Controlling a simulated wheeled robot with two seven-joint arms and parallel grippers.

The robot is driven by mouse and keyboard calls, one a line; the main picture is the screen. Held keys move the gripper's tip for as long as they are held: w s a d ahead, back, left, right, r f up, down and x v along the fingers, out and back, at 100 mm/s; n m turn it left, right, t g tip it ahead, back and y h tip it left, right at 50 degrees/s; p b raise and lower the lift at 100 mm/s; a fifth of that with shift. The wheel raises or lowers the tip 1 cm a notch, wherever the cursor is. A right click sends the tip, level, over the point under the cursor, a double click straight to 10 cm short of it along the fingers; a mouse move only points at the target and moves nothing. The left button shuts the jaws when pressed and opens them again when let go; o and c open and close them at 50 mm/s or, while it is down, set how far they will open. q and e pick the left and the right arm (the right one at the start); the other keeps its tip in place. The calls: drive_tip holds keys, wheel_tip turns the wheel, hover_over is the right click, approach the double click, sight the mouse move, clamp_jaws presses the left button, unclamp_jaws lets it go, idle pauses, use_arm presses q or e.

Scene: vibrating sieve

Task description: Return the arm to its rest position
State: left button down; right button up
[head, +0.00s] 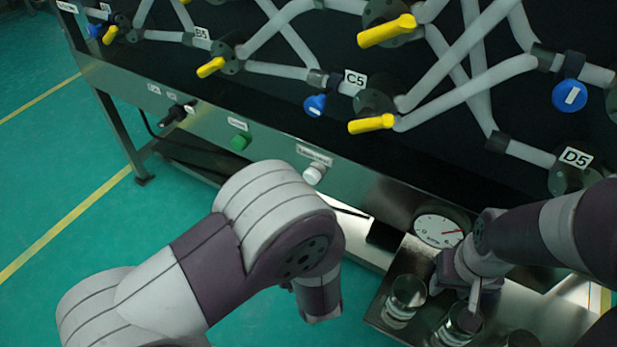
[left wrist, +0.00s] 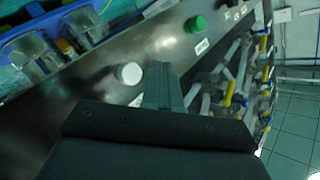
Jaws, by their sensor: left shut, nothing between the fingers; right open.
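My left arm comes in from the left in the head view and bends in front of the machine's front panel (head: 272,147); its gripper cannot be made out there. In the left wrist view my left gripper (left wrist: 166,88) is shut and empty, its tips near the panel beside the white button (left wrist: 130,73). My right gripper (head: 458,290) is open, low over the glass jars at the lower right. One finger overlaps a jar (head: 460,325) in the picture; I cannot tell whether they touch.
Another glass jar (head: 406,297) stands on the dark tray, with a round dial (head: 440,230) behind it. A green button (head: 240,141) and a white button (head: 314,173) sit on the panel. Pipes with yellow handles (head: 386,31) rise above. Green floor (head: 50,190) is clear at left.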

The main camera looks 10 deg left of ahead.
use_arm(q)
drive_tip(key=s+d+f+g+h, duration=0.6)
drive_tip(key=d+f+g+h, duration=0.2)
drive_tip(key=d+g, duration=0.1)
drive_tip(key=s+a+r+n+g+y+p, duration=0.15)
drive_tip(key=s+a+r+g+p, duration=0.3)
drive_tip(key=a+r, duration=0.8)
wheel_tip(320, 180, up, 36)
drive_tip(key=a+p, duration=0.2)
drive_tip(key=p, duration=3.4)
drive_tip(key=shift+s+a+n+p, duration=0.15)
drive_tip(key=shift+n+p, duration=0.2)
